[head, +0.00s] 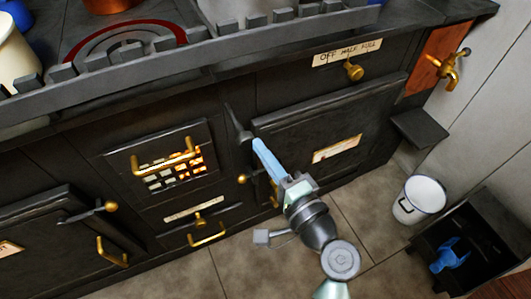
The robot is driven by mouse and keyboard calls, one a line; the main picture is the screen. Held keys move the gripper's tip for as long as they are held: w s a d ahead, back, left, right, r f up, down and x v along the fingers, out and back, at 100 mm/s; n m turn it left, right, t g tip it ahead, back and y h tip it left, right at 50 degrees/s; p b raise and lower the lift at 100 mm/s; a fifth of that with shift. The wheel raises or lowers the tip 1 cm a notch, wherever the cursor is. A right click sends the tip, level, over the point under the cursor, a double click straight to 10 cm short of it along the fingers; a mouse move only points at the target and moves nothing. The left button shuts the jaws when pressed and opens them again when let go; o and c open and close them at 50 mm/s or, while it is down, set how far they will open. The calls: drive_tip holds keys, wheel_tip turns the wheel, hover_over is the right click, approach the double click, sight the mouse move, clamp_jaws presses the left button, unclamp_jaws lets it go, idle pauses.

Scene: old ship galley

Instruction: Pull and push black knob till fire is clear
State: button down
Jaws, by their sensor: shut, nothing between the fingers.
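A black knob (244,136) on a dark rod sticks out from the stove front, left of the large oven door. My gripper (257,144) has long pale blue fingers, shut and empty. Its tips are right by the knob, at its lower right; I cannot tell whether they touch it. The fire (181,169) glows orange behind the barred opening of a small firebox door (137,138), left of the knob.
The large oven door (380,118) is right of my gripper. Brass handles stick out below the firebox, including a low one (207,236). A white bucket (419,199) and a dark coal box (490,222) stand at right. Tiled floor (375,215) is clear between.

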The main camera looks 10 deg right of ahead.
drive_tip(key=x, duration=0.7)
drive_tip(key=shift+w+d+r+b, duration=0.2)
drive_tip(key=shift+w+b, duration=0.1)
drive_tip(key=shift+b, duration=0.15)
drive_tip(key=shift+s, duration=0.1)
